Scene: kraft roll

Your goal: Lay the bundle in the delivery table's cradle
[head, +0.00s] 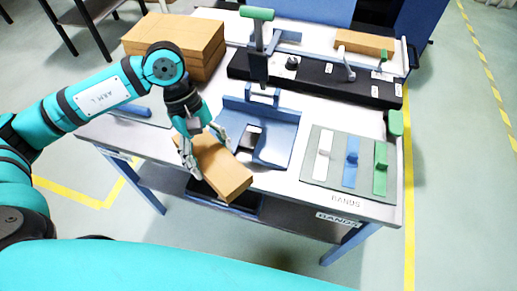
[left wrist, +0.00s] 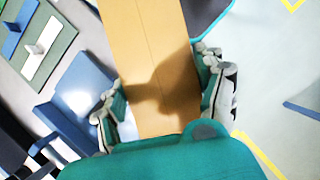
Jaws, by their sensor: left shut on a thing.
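The bundle, a long kraft-brown block (head: 228,178), is in my left gripper (head: 205,150), whose fingers close on its two long sides. Its near end reaches over the front edge of the table, left of the blue cradle-like fixture (head: 285,133). The left wrist view shows the bundle (left wrist: 150,45) between both fingers (left wrist: 162,95), with a lengthwise seam. No band shows on it. I cannot tell whether its underside touches the table. A cradle marked as the delivery table's is not identifiable in these views. My right gripper is out of view.
A stack of brown blocks (head: 178,38) stands at the table's back left. A dark rail (head: 315,80) with clamps and a brown block (head: 365,43) are behind. A green-handled post (head: 258,50) rises behind the fixture. The BANDS board (head: 322,178) lies right. Floor (head: 460,200) is clear right.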

